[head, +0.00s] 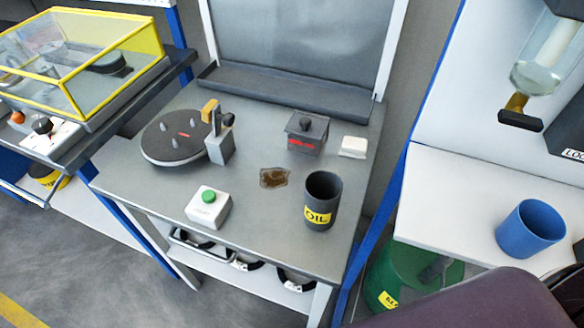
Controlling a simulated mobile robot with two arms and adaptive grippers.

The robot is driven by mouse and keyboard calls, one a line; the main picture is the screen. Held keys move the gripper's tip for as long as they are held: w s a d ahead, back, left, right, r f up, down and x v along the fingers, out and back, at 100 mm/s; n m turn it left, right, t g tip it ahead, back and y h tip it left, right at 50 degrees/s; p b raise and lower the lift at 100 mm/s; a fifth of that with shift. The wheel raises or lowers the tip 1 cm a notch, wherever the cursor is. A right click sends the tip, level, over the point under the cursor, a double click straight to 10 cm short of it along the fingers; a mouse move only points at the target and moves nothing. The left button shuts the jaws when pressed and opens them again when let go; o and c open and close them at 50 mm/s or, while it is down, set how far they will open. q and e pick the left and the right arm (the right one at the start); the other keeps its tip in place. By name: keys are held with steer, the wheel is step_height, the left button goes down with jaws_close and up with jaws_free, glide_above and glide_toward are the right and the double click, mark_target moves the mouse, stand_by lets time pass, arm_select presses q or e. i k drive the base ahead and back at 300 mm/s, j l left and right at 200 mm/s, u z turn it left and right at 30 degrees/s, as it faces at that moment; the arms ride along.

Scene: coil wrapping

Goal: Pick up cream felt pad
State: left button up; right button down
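The cream felt pad (353,147) looks like a small off-white block. It lies flat near the right edge of the grey central table (150,193), just right of a dark box with a knob on its lid (307,131). It is fully visible and nothing touches it from above. Neither of my grippers can be made out in the head view. A dark rounded shape at the bottom right looks like part of my own arm.
A black cup marked OIL (322,201), a brown spill (274,178), a green-button box (208,207) and a round turntable (175,137) stand on the table. A blue cup (530,228) is on the right shelf, above a green bin (391,277).

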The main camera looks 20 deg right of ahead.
mark_target(350, 147)
steer(key=j+z, duration=0.15)
steer(key=z, duration=0.3)
steer(key=j+z, duration=0.15)
steer(key=z, duration=0.3)
steer(key=i, duration=0.05)
